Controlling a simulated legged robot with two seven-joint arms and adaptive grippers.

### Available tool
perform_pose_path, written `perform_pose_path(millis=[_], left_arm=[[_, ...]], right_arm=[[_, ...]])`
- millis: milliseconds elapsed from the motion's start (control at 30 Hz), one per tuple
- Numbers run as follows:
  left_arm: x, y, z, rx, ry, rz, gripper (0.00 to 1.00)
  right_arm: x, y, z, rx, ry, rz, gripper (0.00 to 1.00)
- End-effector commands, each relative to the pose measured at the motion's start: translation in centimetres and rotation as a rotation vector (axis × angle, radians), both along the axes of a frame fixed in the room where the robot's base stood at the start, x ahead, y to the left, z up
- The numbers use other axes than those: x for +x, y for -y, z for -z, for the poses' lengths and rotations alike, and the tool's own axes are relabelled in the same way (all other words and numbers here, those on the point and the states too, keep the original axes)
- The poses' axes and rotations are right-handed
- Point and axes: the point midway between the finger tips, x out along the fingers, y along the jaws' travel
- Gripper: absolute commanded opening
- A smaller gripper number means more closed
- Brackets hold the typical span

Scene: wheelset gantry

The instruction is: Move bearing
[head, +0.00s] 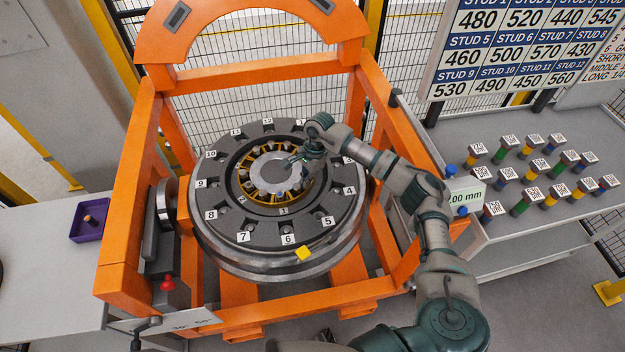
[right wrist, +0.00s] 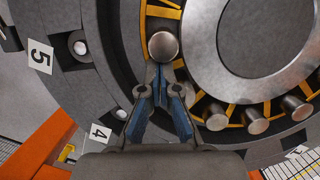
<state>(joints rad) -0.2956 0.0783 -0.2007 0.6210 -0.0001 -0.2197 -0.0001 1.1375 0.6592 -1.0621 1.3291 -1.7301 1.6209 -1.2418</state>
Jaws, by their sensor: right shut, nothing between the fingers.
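The bearing (head: 262,196) lies at the centre of the round dark wheel (head: 225,215), inside the orange gantry. It has a yellow cage with steel rollers around a grey central disc (head: 270,174). In the right wrist view, the cage (right wrist: 236,110) curves around the large grey disc (right wrist: 265,35). My right gripper (head: 303,158) is over the bearing's far right part. In the right wrist view its blue-padded fingers (right wrist: 163,72) are shut and empty, with tips right beside one roller (right wrist: 163,46). I cannot tell whether they touch it. My left gripper is out of view.
The orange frame (head: 128,190) surrounds the wheel. Numbered plates and a yellow marker (head: 303,254) sit on the wheel. A right table (head: 500,230) carries several labelled coloured studs (head: 517,205). A purple tray (head: 88,222) is on the left table. A number board (head: 520,45) stands behind.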

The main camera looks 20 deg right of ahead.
Motion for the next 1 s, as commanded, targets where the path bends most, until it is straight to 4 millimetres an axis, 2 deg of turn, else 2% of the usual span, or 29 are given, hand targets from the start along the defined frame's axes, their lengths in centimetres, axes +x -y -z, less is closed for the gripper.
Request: perform_pose_path(millis=[267, 367, 800, 1000], left_arm=[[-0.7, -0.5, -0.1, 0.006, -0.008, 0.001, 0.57], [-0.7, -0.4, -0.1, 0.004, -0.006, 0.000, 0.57], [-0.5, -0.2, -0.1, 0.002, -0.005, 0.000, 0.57], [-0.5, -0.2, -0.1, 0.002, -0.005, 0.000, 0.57]], right_arm=[[0.0, 0.1, -0.1, 0.003, -0.001, -0.001, 0.00], [0.1, 0.2, -0.8, 0.002, 0.000, 0.000, 0.00], [0.7, 2.3, -9.5, 0.002, 0.000, 0.000, 0.00], [0.8, 2.8, -11.4, 0.001, -0.004, 0.000, 0.00]])
